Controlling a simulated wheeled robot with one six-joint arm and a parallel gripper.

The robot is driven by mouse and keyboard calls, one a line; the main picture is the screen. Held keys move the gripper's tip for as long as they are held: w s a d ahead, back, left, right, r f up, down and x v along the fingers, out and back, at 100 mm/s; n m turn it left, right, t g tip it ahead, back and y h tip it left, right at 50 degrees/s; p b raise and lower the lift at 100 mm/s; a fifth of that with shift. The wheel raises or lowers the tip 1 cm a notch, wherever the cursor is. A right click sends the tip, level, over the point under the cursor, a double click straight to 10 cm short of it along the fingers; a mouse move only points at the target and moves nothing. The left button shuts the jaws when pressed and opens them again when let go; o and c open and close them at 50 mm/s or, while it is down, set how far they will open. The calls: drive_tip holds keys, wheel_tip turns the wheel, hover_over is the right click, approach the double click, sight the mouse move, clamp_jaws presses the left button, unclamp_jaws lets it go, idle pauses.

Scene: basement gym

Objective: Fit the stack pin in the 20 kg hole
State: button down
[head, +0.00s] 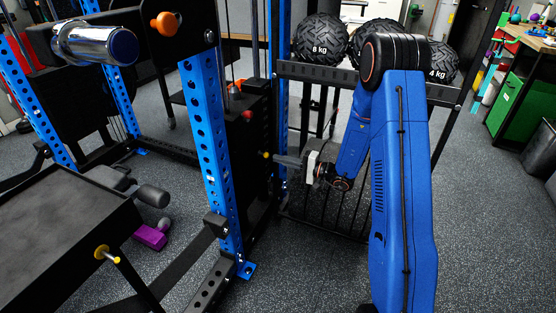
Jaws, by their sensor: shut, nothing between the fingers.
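The dark weight stack (239,160) stands behind the blue upright, seen from the side. A small red knob (247,115) shows on its upper front edge. A small yellow knob (266,155) shows lower, just left of my gripper's tips. I cannot tell for sure which knob is the stack pin, nor whether either sits in a hole. The 20 kg mark and the holes cannot be made out. My gripper (279,159) points left at the stack, shut and empty, close to the yellow knob. Whether it touches the knob is unclear.
A blue perforated upright (211,150) stands left of the stack. Behind my arm, a rack (300,71) holds black medicine balls (320,40). A black bench (60,235) and purple dumbbell (151,236) are at left. The floor right of my arm is clear.

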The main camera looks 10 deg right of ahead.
drive_tip(key=shift+v, duration=2.65)
drive_tip(key=s+a+r+n+g+h, duration=0.1)
drive_tip(key=s+a+r+n+g, duration=0.2)
drive_tip(key=s, duration=0.5)
drive_tip(key=s+a+r+n+g+h, duration=0.1)
drive_tip(key=s+a+r+n+g, duration=0.2)
drive_tip(key=s+r, duration=0.4)
drive_tip(key=s+a+r+n+g+h, duration=0.1)
drive_tip(key=s+a+r+g, duration=0.3)
drive_tip(key=s, duration=0.6)
drive_tip(key=s+d+r+t+h, duration=0.2)
drive_tip(key=s+d+h, duration=0.3)
drive_tip(key=s+d, duration=0.2)
drive_tip(key=s+d+r+t+h, duration=0.2)
drive_tip(key=s+d+h, duration=0.4)
drive_tip(key=s, duration=0.3)
drive_tip(key=shift+s+d+r+h, duration=0.3)
drive_tip(key=shift+s+d+r, duration=0.1)
drive_tip(key=shift+d, duration=0.45)
